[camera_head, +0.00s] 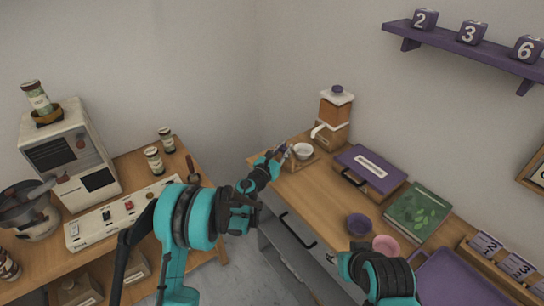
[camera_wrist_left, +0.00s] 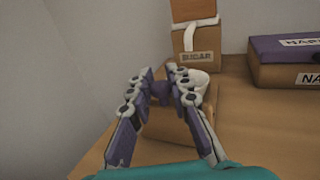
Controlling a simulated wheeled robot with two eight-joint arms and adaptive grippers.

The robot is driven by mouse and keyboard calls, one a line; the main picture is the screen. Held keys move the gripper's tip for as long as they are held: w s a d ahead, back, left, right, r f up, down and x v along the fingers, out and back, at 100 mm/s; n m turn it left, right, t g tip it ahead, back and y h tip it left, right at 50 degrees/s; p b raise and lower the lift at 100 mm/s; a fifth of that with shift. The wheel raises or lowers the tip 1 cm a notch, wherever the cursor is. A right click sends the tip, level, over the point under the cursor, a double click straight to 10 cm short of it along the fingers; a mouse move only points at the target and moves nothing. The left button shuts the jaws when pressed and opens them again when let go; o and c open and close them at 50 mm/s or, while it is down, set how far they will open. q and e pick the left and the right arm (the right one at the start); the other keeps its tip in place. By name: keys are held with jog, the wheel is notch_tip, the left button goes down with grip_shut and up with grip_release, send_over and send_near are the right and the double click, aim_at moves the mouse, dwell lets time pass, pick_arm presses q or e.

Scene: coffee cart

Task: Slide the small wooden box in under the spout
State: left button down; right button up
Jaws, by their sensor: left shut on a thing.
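The small wooden box (camera_head: 303,162) stands on the wooden counter in front of the sugar dispenser (camera_head: 334,117), with a white bowl (camera_head: 303,151) on top of it. The dispenser's white spout (camera_head: 318,131) points toward the bowl; I cannot tell if the bowl is directly below it. My left gripper (camera_head: 284,153) is at the box's left side. In the left wrist view its fingers (camera_wrist_left: 166,88) are shut around a purple knob (camera_wrist_left: 187,92) by the box (camera_wrist_left: 188,125). The fingers hide part of the box and bowl. My right gripper is not clearly visible.
A purple napkin case (camera_head: 371,170) sits right of the dispenser. A green book (camera_head: 418,214), a purple bowl (camera_head: 359,225) and a pink bowl (camera_head: 386,245) lie nearer. The counter between the box and the purple bowl is clear. The wall is close behind the dispenser.

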pick_arm(q)
jog(key=w+d, duration=0.1)
jog(key=d, duration=0.1)
jog(key=w+d, duration=0.1)
jog(key=shift+w+d, duration=0.4)
jog(key=c, duration=1.5)
grip_release()
jog(key=shift+d, duration=0.1)
jog(key=shift+o, duration=0.4)
jog(key=shift+w+d, duration=0.1)
jog(key=v, duration=1.2)
